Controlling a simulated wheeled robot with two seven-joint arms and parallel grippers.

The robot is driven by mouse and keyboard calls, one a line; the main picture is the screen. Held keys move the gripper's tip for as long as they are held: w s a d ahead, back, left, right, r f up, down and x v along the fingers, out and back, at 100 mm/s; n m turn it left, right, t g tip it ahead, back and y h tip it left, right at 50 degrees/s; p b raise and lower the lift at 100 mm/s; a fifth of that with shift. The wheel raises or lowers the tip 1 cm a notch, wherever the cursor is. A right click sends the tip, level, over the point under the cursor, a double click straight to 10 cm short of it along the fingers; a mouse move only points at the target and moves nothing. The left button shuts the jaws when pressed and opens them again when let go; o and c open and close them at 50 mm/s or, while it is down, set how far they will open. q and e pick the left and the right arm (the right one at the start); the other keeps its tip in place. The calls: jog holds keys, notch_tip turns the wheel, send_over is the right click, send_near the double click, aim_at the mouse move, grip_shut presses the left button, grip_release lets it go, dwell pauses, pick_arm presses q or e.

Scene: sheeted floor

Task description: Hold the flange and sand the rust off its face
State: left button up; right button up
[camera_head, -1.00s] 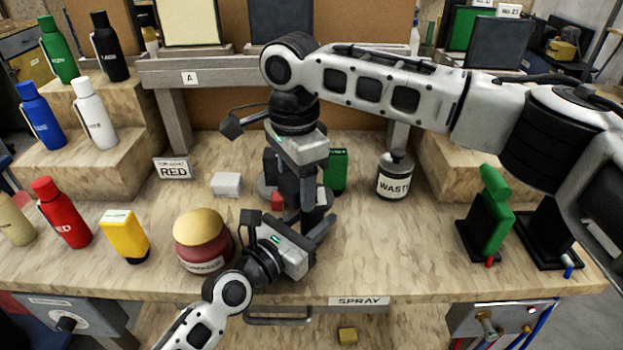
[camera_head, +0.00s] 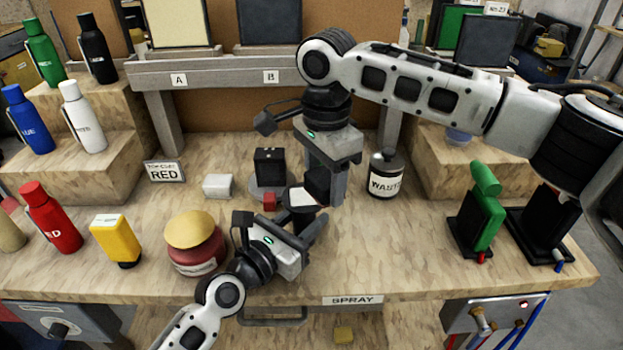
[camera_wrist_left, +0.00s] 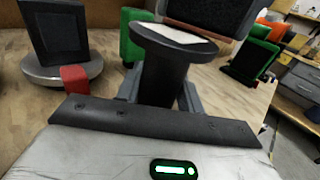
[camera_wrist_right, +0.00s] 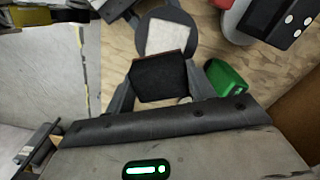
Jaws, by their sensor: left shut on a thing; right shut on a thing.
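The flange (camera_head: 300,197) is a dark stem with a round plate on top, and its face shows pale and whitish with no rust that I can make out. My left gripper (camera_head: 308,228) is shut on its stem, seen in the left wrist view (camera_wrist_left: 165,75). My right gripper (camera_head: 325,182) is shut on a black sanding block (camera_head: 316,184) with a brown underside. The block is at the right of the flange face in the head view and overlaps its edge in the right wrist view (camera_wrist_right: 158,78). I cannot tell whether they touch.
A black block on a round grey base (camera_head: 268,188) and a red cube (camera_head: 269,201) stand just left of the flange. A maroon jar (camera_head: 195,250), a yellow bottle (camera_head: 117,240) and a waste can (camera_head: 385,178) are nearby.

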jog(key=shift+a+r, duration=0.15)
jog(key=shift+r, duration=3.7)
pick_arm(q)
jog(key=o, duration=1.4)
jog(key=shift+r, duration=0.1)
jog(key=shift+c, duration=0.2)
jog(key=shift+s+a, duration=0.3)
jog(key=shift+s, duration=0.05)
jog(key=v, duration=1.1)
jog(key=shift+s, duration=0.1)
